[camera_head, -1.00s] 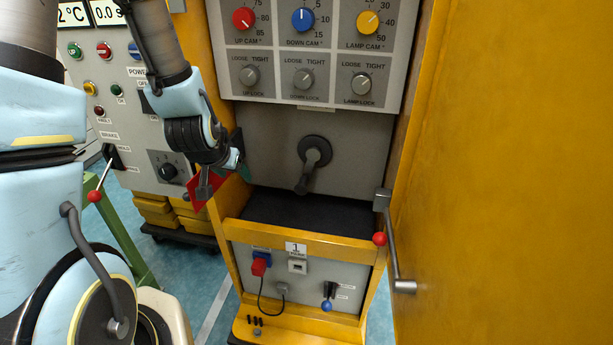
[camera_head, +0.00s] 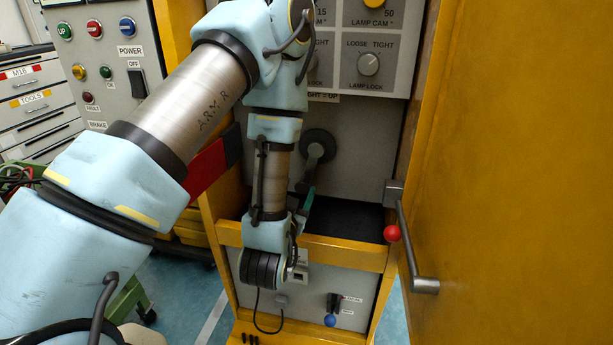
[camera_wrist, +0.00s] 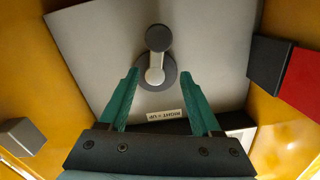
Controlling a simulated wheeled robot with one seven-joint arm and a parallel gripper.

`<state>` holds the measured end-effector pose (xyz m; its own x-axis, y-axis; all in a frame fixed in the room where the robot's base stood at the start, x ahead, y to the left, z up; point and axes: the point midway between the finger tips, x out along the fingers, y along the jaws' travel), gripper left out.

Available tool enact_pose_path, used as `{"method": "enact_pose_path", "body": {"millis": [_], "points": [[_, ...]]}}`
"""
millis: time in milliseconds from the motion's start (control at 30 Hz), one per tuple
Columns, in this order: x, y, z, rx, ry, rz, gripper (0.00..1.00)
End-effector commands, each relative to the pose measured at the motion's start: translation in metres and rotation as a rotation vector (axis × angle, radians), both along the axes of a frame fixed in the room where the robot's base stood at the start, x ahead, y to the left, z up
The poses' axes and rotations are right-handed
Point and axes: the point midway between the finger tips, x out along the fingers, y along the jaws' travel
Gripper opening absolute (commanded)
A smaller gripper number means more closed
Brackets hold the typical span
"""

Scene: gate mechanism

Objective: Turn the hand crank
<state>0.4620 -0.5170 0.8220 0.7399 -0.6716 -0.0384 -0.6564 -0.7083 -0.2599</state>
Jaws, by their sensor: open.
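The hand crank (camera_head: 319,146) is a dark round hub with a short arm on the grey panel inside the yellow cabinet. In the head view its arm points down and slightly left, partly hidden behind my arm. In the wrist view the crank (camera_wrist: 157,68) shows a dark round knob at the end of a light arm. My gripper (camera_wrist: 162,83) has green fingers spread apart and pointing at the panel, with the crank between them in the picture. I see no contact. In the head view only a bit of a green finger (camera_head: 308,200) shows beside my wrist.
A red and black block (camera_head: 212,162) is at the cabinet's left edge. A dark shelf (camera_head: 345,217) lies below the crank.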

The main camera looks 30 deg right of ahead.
Motion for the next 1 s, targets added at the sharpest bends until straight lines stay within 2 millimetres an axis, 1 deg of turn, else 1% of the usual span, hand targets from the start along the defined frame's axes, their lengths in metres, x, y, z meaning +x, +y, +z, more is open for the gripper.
{"method": "enact_pose_path", "body": {"millis": [33, 100, 233, 367, 500, 700, 833, 1000], "points": [[-0.004, -0.002, -0.003, -0.008, -0.015, -0.009, 0.65], [-0.007, -0.003, -0.001, -0.016, -0.029, -0.012, 0.65], [-0.001, -0.008, 0.002, -0.023, -0.037, -0.013, 0.65], [0.013, -0.021, 0.004, -0.024, -0.037, -0.012, 0.65], [0.033, -0.04, 0.004, -0.024, -0.037, -0.011, 0.65], [0.057, -0.062, 0.003, -0.023, -0.035, -0.011, 0.65], [0.067, -0.071, 0.002, -0.022, -0.034, -0.012, 0.65], [0.072, -0.076, 0.001, -0.021, -0.034, -0.013, 0.65]]}}
